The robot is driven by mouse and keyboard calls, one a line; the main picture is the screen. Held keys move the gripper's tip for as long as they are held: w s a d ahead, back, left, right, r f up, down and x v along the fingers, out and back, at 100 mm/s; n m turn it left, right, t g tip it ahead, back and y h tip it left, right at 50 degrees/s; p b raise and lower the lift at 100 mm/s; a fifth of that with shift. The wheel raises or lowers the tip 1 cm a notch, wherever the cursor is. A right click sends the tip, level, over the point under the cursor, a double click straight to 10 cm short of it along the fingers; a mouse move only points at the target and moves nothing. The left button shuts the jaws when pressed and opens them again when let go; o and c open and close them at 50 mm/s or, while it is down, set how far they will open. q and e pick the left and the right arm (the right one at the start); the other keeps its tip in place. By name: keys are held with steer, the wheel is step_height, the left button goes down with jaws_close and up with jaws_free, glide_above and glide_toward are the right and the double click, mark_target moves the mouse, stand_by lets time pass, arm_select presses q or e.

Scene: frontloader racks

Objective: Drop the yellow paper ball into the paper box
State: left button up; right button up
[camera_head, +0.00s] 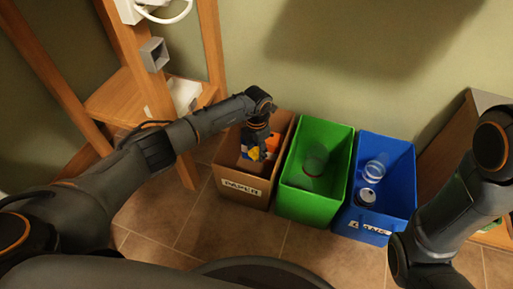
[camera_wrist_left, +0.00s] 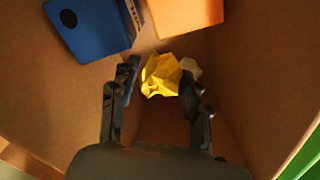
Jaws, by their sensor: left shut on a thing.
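The paper box (camera_head: 238,181) is a brown cardboard box with a PAPER label on its front, left of the green bin. My left gripper (camera_head: 256,148) reaches down into its opening. In the left wrist view, the gripper (camera_wrist_left: 157,85) is shut on the crumpled yellow paper ball (camera_wrist_left: 160,74), between its two fingertips. The brown walls of the box (camera_wrist_left: 265,75) surround the gripper in the wrist view. My right arm shows at the right, but its gripper is out of view.
Inside the box are a blue item (camera_wrist_left: 88,22), an orange item (camera_wrist_left: 186,12) and a whitish crumpled piece (camera_wrist_left: 191,68) beside the ball. A green bin (camera_head: 308,204) and a blue bin (camera_head: 368,227) stand to the right. A wooden rack (camera_head: 125,98) stands at the left.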

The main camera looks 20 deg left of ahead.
arm_select(q)
steer(key=shift+f+b, duration=3.05)
steer(key=shift+f, duration=1.15)
steer(key=shift+f+b, duration=0.45)
steer(key=shift+f, duration=0.15)
steer(key=o, duration=0.8)
steer(key=shift+r, duration=0.2)
step_height(320, 180, up, 12)
steer(key=shift+f, duration=0.15)
